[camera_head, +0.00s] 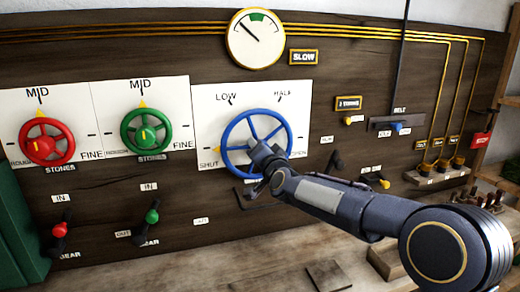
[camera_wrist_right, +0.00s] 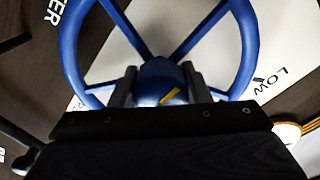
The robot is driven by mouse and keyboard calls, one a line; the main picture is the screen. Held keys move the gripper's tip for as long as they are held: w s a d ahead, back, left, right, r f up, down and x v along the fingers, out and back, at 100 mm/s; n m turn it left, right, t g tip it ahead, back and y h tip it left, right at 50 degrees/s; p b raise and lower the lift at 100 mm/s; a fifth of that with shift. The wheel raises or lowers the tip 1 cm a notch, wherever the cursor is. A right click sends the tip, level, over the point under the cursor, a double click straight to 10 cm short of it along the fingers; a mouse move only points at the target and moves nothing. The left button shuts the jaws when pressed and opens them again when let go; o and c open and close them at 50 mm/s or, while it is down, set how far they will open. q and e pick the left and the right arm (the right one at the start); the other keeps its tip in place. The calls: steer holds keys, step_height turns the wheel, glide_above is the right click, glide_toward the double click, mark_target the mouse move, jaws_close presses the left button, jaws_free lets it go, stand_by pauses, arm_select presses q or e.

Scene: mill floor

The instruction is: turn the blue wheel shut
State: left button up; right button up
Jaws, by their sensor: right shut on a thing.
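The blue wheel (camera_head: 227,133) is a spoked wheel on a white plate (camera_head: 208,104) marked SHUT at lower left, LOW, HALF and OPEN at lower right. My right gripper (camera_head: 262,156) reaches its hub from the lower right and covers it in the head view. In the right wrist view the fingers of the gripper (camera_wrist_right: 158,86) stand on either side of the blue hub (camera_wrist_right: 153,73), shut on it between the spokes. A short yellow mark (camera_wrist_right: 172,94) shows on the hub. The rim of the wheel is free of the fingers. My left gripper is out of view.
A red wheel (camera_head: 70,132) and a green wheel (camera_head: 164,118) sit to the left on the dark panel. Levers with red (camera_head: 59,229) and green knobs (camera_head: 152,216) stick out below. A round gauge (camera_head: 240,52) hangs above, beside a SLOW sign (camera_head: 304,57).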

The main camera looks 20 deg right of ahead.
steer(key=shift+f, duration=0.15)
stand_by(0.3)
steer(key=o, duration=1)
steer(key=s+b, duration=0.1)
steer(key=s, duration=0.6)
steer(key=shift+s+d, duration=0.15)
steer(key=shift+s, duration=0.25)
steer(key=s+f+n+g+y, duration=0.1)
steer(key=s+f+g, duration=0.3)
steer(key=s, duration=0.8)
steer(key=s+f+n+g+y+p, duration=0.1)
steer(key=s+f+n+g, duration=0.2)
steer(key=s+f, duration=0.6)
steer(key=s+f+n+g+y, duration=0.1)
steer(key=s+f+n+g, duration=0.2)
steer(key=s, duration=1.3)
step_height(320, 180, down, 4)
steer(key=g, duration=0.2)
steer(key=shift+s+d+f+g+p, duration=0.25)
steer(key=shift+s+d+g+p, duration=0.05)
steer(key=shift+s+d+p, duration=0.1)
